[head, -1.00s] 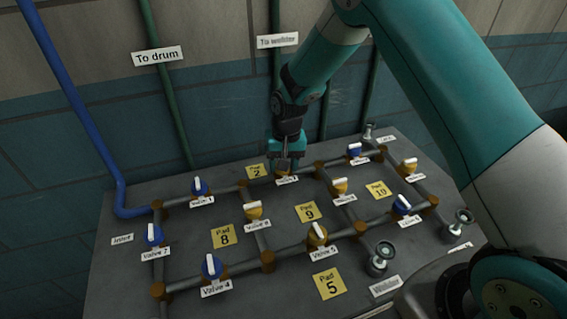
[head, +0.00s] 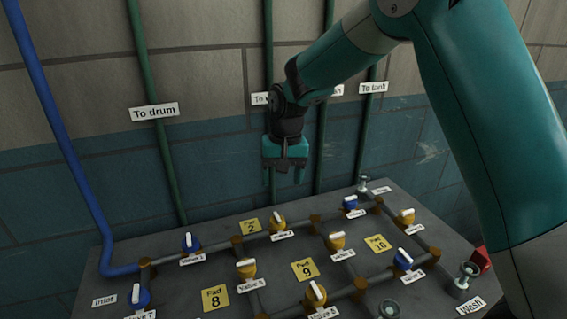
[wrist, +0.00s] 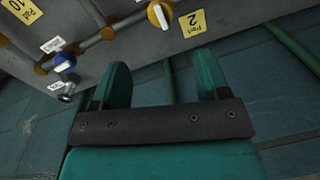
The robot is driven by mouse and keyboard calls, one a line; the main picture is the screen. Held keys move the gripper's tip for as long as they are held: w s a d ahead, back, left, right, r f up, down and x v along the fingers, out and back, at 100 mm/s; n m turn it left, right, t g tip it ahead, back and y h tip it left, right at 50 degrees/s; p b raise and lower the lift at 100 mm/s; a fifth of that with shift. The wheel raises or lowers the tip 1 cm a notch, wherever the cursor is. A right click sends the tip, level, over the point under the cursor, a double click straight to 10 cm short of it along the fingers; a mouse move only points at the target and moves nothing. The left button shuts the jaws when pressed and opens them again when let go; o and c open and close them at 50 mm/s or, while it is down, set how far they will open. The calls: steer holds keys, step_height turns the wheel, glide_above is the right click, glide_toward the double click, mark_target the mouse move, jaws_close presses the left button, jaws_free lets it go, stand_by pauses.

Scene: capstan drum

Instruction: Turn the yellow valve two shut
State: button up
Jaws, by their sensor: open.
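The yellow valve beside the Pad 2 label, which I take as valve two (head: 278,223), sits on the back pipe of the grey panel. Its white handle bar shows on top. In the wrist view this yellow valve (wrist: 160,13) is at the top edge, and its white bar looks angled across the pipe. Its name label is too small to read for certain. My gripper (head: 285,175) is open and empty, above and behind the valve, clear of it. In the wrist view the gripper's two teal fingers (wrist: 162,68) stand apart with nothing between them.
The panel carries other valves close by: a blue one (head: 191,243) to the left, a yellow one (head: 336,242) to the right and a blue one (head: 350,203) farther right. Green pipes (head: 268,60) run up the wall behind my gripper. The air above the panel is free.

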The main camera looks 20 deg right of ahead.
steer(key=shift+d+r, duration=0.15)
steer(key=shift+r, duration=2.15)
steer(key=shift+s, duration=0.1)
steer(key=s+a+r+n+y, duration=0.1)
steer(key=s+a+n, duration=0.1)
steer(key=s, duration=0.8)
steer(key=s+a+r+n+y, duration=0.1)
steer(key=s+n, duration=0.3)
steer(key=s, duration=0.6)
steer(key=s+a+r+n+y, duration=0.1)
steer(key=s+a+r+n, duration=0.1)
steer(key=s, duration=0.8)
steer(key=shift+s+a+r+n, duration=0.15)
steer(key=shift+a+r+n, duration=0.3)
steer(key=shift+n, duration=0.35)
